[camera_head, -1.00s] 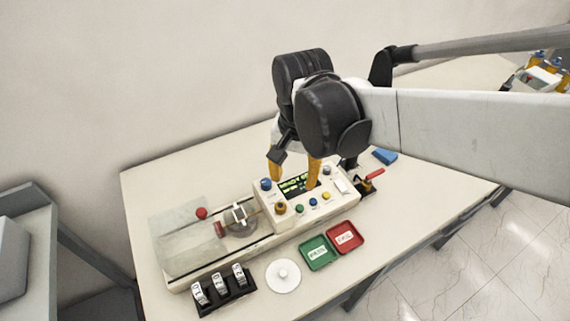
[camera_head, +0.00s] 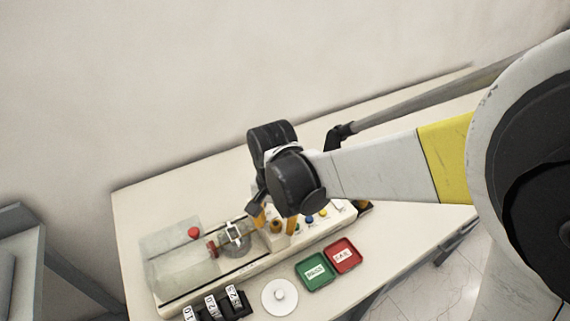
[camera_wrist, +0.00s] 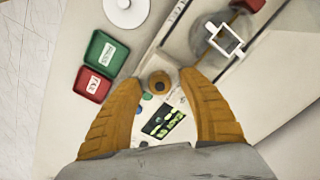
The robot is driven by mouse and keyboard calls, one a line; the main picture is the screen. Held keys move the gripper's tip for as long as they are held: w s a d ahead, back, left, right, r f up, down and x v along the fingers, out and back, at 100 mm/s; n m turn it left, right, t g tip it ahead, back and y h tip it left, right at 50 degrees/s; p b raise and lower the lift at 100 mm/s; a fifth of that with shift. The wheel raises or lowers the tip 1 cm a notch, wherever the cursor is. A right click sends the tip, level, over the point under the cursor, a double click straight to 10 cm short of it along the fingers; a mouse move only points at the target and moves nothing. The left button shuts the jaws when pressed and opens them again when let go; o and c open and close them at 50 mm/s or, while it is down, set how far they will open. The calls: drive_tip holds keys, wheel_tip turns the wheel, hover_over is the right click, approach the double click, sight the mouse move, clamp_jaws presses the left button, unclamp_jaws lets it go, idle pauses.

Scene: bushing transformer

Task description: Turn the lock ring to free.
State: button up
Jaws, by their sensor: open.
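A brass-brown round knob with a dark centre (camera_wrist: 159,84), which looks like the lock ring, stands on the cream control box. It also shows in the head view (camera_head: 277,226). My gripper (camera_wrist: 160,78) is open, with its two yellow fingers apart on either side of the knob in the wrist view. I cannot tell how far above it the tips are. No mark showing the ring's setting is readable.
A lit green display (camera_wrist: 163,122) and small buttons sit close to the knob. A clear cover with a red knob (camera_head: 194,232) and a white square frame (camera_head: 234,233) are to the left. Green (camera_head: 316,270) and red (camera_head: 344,254) trays and a white disc (camera_head: 280,296) lie in front.

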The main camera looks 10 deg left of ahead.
clamp_jaws()
drive_tip(key=shift+n, duration=0.4)
drive_tip(key=n, duration=0.3)
drive_tip(key=shift+n, duration=0.4)
drive_tip(key=n, duration=0.4)
drive_tip(key=shift+b, duration=0.4)
drive_tip(key=n, duration=0.9)
drive_tip(key=shift+n, duration=0.3)
